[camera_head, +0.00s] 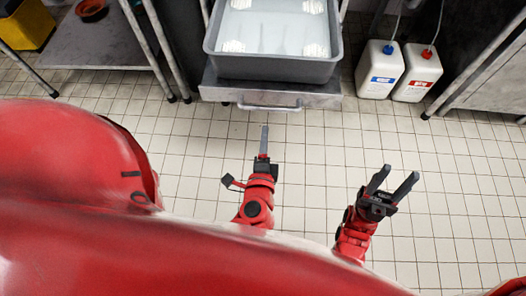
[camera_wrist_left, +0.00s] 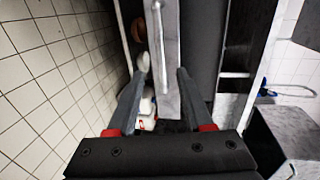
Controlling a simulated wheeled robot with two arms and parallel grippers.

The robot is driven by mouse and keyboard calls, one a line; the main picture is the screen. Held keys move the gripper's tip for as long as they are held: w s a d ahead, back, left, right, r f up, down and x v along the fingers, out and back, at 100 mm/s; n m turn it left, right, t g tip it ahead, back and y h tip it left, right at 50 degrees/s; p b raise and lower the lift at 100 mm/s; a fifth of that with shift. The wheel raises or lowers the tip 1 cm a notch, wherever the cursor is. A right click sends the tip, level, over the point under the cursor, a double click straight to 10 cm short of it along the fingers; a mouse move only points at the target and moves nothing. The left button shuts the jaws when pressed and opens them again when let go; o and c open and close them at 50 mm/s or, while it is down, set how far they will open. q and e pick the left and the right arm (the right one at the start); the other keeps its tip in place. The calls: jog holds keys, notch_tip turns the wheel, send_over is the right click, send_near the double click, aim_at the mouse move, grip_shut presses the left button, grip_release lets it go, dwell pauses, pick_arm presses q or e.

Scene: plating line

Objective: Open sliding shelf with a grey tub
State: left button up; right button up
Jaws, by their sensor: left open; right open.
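The grey tub (camera_head: 275,69) sits on the metal sliding shelf (camera_head: 222,92) at the top of the head view. The shelf's bar handle (camera_head: 270,107) runs along its front edge. My left gripper (camera_head: 265,129) is just in front of the handle, below it in the picture, and apart from it. It shows edge-on there, its fingers overlapping. In the left wrist view, my left gripper (camera_wrist_left: 159,72) is open with nothing clearly held between its fingers. My right gripper (camera_head: 400,172) is open and empty over the floor, further right.
A white jug with a blue label (camera_head: 380,70) and one with a red label (camera_head: 417,74) stand right of the shelf. Another metal unit (camera_head: 490,85) stands at right. The tiled floor is clear.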

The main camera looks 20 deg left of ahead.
pick_arm(q)
jog(key=shift+p+v, duration=0.4)
jog(key=shift+v, duration=1.8)
